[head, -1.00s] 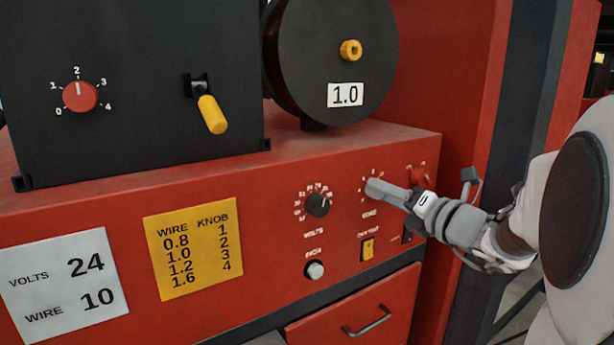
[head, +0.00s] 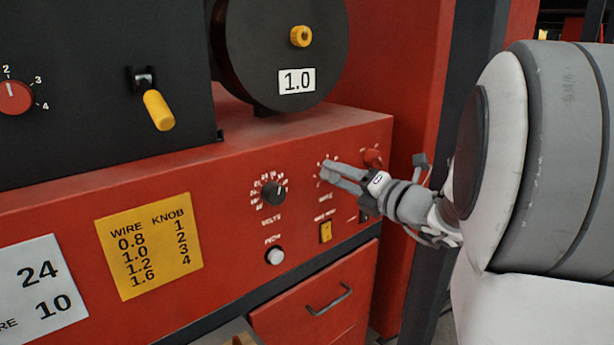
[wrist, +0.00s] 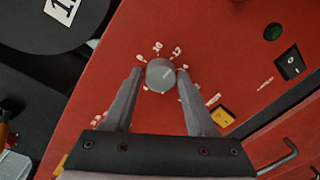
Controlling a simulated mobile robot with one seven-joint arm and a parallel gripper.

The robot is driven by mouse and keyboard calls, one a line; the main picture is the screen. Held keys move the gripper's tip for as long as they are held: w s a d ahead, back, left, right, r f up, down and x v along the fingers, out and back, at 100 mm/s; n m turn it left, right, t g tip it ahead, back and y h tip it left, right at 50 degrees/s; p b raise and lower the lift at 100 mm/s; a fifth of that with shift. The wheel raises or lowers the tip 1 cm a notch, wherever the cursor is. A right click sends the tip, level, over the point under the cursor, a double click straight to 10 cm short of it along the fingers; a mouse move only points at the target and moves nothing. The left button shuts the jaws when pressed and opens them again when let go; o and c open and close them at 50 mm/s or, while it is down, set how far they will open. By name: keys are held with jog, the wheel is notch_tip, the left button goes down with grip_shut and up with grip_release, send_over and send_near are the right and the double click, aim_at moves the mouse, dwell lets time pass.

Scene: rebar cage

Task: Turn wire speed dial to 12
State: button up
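The wire speed dial is a grey round knob (wrist: 160,77) on the red front panel, ringed by small white numbers, several of them blurred or covered. In the wrist view a 10 stands above it and what looks like a 12 at its upper right. A faint light mark on the knob points toward the right finger. My gripper (wrist: 160,75) straddles the knob, one fingertip on each side, apparently with slim gaps; contact is not clear.
A yellow switch (head: 326,232) sits below. A white sheet (head: 38,295) shows 24 and 10; a yellow chart (head: 150,245) lists wire and knob values. The spool (head: 285,40) stands above.

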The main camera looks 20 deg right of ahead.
jog(key=shift+o, duration=1.2)
jog(key=b+v, duration=0.1)
jog(key=v, duration=1.6)
jog(key=shift+s+b, duration=0.2)
jog(key=shift+b, duration=0.2)
